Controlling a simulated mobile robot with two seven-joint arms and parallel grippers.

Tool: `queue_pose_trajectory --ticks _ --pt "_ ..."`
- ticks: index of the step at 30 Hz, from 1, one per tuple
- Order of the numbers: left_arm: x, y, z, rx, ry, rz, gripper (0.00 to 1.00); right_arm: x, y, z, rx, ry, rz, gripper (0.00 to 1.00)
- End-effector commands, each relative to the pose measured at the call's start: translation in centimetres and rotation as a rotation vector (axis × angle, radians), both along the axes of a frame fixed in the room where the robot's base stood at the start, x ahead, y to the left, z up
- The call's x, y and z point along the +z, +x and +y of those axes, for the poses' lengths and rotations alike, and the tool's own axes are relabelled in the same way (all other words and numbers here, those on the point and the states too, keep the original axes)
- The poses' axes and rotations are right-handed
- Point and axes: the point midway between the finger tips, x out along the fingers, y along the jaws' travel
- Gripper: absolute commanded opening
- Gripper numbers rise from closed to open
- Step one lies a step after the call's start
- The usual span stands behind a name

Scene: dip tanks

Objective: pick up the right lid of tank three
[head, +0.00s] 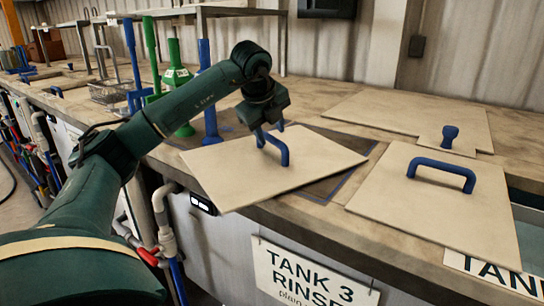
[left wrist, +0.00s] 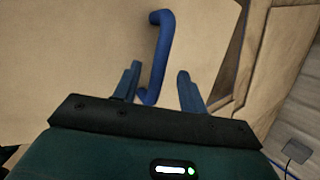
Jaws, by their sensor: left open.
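A flat beige lid (head: 230,170) with a blue bar handle (head: 284,153) lies askew on the bench above the "TANK 3 RINSE" sign (head: 308,275), its front corner out over the bench edge. My left gripper (head: 269,131) is open at this handle. In the left wrist view the handle (left wrist: 159,45) runs between the two spread fingers (left wrist: 160,78), nearer the left one, over the lid (left wrist: 70,50). Whether a finger touches it, I cannot tell. My right gripper is not in view.
Another beige lid (head: 400,205) with a blue handle (head: 443,171) lies to the right, above a partly cut-off sign. A larger panel (head: 400,110) lies behind, with a blue knob (head: 449,136) near it.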

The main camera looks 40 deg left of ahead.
Motion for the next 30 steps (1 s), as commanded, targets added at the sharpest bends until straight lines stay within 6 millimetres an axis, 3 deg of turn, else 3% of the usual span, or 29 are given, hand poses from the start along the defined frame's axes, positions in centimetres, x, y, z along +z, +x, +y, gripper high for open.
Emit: queue_pose_trajectory --ticks 7,16,30 --pt "-2.9 1.4 0.9 0.0 0.001 0.002 0.42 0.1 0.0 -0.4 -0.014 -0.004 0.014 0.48" --pt "-3.3 1.7 0.9 -0.001 0.0 0.0 0.41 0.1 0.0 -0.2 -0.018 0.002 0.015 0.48" --pt "-3.3 1.6 0.9 -0.001 0.0 0.0 0.03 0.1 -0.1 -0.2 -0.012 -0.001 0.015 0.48"
